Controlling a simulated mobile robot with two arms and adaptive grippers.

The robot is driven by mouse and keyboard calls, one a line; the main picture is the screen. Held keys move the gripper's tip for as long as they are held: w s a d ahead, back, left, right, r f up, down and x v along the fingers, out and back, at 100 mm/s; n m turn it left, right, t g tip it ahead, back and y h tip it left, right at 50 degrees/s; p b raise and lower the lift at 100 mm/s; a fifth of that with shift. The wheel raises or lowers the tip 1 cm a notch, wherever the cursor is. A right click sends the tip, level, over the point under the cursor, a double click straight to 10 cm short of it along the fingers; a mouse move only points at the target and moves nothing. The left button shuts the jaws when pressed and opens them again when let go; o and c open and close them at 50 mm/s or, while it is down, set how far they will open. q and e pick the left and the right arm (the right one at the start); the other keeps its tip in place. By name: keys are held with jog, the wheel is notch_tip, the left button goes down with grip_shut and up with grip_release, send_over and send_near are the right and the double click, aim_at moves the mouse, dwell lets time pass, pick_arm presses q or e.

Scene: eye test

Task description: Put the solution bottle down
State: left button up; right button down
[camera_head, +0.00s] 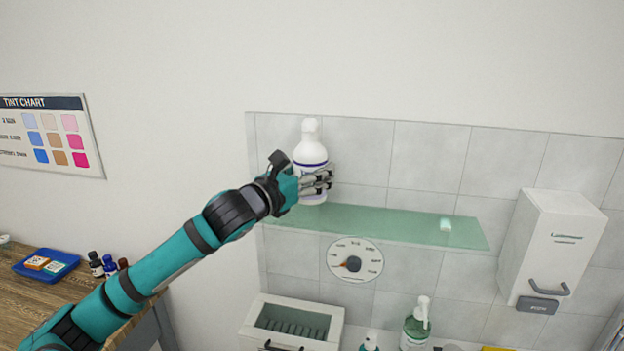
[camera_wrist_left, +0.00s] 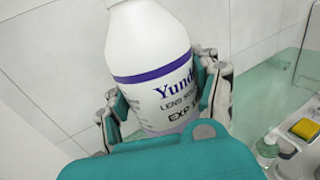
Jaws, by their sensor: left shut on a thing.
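The white solution bottle (camera_head: 310,150) with a white cap and purple band is upright at the left end of the green glass shelf (camera_head: 385,225). My left gripper (camera_head: 318,183) is shut on its lower body. In the left wrist view the bottle (camera_wrist_left: 150,45) sits between the two fingers, its label partly reading "Yund" and "EXP". Its base is hidden there by my gripper. I cannot tell whether the base touches the shelf. My right gripper is not in view.
A dial (camera_head: 355,260) is on the tiles below. A white dispenser (camera_head: 553,245) hangs at right. A green pump bottle (camera_head: 415,325) and a white cabinet (camera_head: 290,325) stand lower.

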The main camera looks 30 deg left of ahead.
pick_arm(q)
jog(key=f, duration=0.1)
jog(key=f+p, duration=0.1)
jog(key=shift+w+d+f, duration=0.15)
jog(key=shift+w+f, duration=0.2)
jog(key=shift+f, duration=0.35)
jog(key=o, duration=1.1)
jog(key=shift+f, duration=0.25)
jog(key=shift+c, duration=0.2)
jog(key=o, duration=0.5)
jog(key=shift+s, duration=0.1)
